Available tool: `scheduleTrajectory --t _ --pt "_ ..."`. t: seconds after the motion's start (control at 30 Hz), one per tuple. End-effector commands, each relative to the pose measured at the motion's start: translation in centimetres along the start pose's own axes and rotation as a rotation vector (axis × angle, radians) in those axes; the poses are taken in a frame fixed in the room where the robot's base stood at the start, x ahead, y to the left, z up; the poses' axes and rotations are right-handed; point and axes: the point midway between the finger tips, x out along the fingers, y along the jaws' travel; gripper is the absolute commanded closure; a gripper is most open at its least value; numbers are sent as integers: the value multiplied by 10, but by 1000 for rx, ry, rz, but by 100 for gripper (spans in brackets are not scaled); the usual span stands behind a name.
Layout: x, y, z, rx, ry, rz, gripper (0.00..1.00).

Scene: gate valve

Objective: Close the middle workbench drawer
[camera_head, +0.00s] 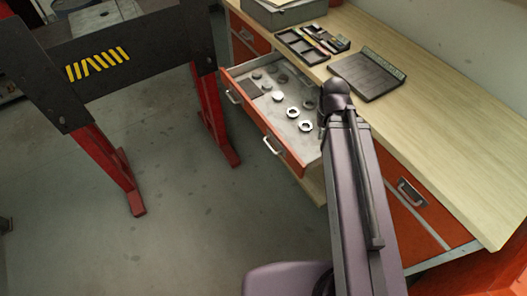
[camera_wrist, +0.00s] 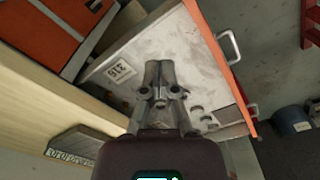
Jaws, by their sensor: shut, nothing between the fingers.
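The middle workbench drawer is pulled open, with its orange front (camera_head: 258,118) and two metal handles facing the floor area at left. Several nuts and discs lie in its grey tray. The wrist view shows the drawer's pale inside (camera_wrist: 185,55) with a printed label, and its orange front (camera_wrist: 222,70) at right with a handle. My gripper (camera_wrist: 157,66) is shut and empty, over the drawer's inside and apart from the front's handle. I cannot tell whether it touches the drawer. In the head view my arm hides the gripper and the drawer's right end.
The wooden worktop (camera_head: 440,125) holds a dark flat case (camera_head: 367,75), a small tool tray (camera_head: 312,45) and a grey box (camera_head: 285,12). Another orange drawer (camera_head: 420,205) is at right, closed. A dark stand with red legs (camera_head: 105,170) stands at left. The floor between is clear.

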Motion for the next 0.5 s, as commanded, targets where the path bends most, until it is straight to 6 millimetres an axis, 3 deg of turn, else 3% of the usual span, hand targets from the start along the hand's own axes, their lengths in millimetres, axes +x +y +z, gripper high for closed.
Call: scheduleTrajectory --t 0.27,0.5 --pt "12 -7 -4 -150 -6 45 100" --pt "33 -44 -11 -472 -27 143 100"
